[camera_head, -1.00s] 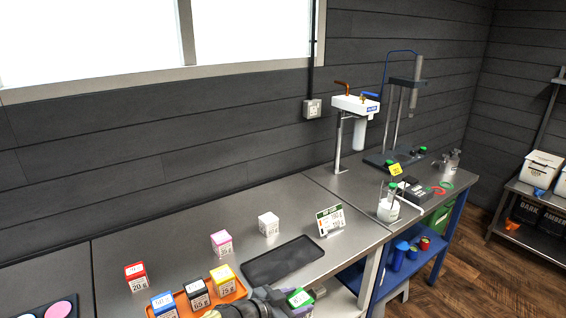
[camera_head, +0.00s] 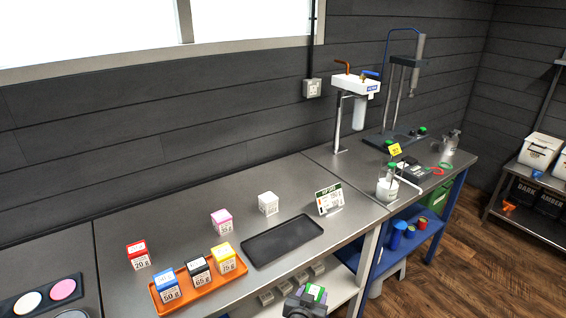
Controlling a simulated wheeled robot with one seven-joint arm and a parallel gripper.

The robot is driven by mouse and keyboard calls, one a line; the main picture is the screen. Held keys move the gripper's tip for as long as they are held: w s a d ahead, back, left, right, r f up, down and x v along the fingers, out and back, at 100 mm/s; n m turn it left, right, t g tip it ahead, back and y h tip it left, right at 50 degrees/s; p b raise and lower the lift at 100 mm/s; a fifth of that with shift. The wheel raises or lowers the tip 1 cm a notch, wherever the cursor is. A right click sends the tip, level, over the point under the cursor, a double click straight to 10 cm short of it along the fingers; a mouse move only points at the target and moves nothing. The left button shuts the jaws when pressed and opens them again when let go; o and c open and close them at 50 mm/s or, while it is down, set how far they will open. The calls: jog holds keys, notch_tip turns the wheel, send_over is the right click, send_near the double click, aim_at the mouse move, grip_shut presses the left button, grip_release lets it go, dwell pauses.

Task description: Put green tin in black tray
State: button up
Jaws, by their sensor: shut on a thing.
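The green tin (camera_head: 316,292) has a green top and shows at the bottom of the view, in front of the bench's front edge. My gripper (camera_head: 307,299) is shut on the tin; its fingers are partly cut off by the frame's lower edge. The black tray (camera_head: 283,239) lies flat and empty on the steel bench, above the gripper in the picture. The gripper and tin are apart from the tray.
An orange tray (camera_head: 208,290) left of the black tray holds blue, black and yellow tins. A red tin (camera_head: 138,256), a pink tin (camera_head: 222,222) and a white tin (camera_head: 268,203) stand behind. A small sign (camera_head: 329,199) stands right of the black tray.

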jog(key=shift+w+d+f+n+t+y, duration=0.15)
jog(key=shift+d+n+y, duration=0.15)
jog(key=shift+d+y, duration=0.2)
jog(key=shift+w+d+n+t+y, duration=0.15)
jog(key=shift+d+n+y, duration=0.2)
jog(key=shift+d, duration=0.25)
jog(key=d+r+n+y, duration=0.2)
jog(key=d, duration=0.1)
jog(key=s+d+r+n+y, duration=0.1)
jog(key=shift+d, duration=0.35)
notch_tip(320, 180, down, 10)
jog(key=s, duration=0.2)
jog(key=shift+s, duration=0.15)
jog(key=shift+r, duration=0.1)
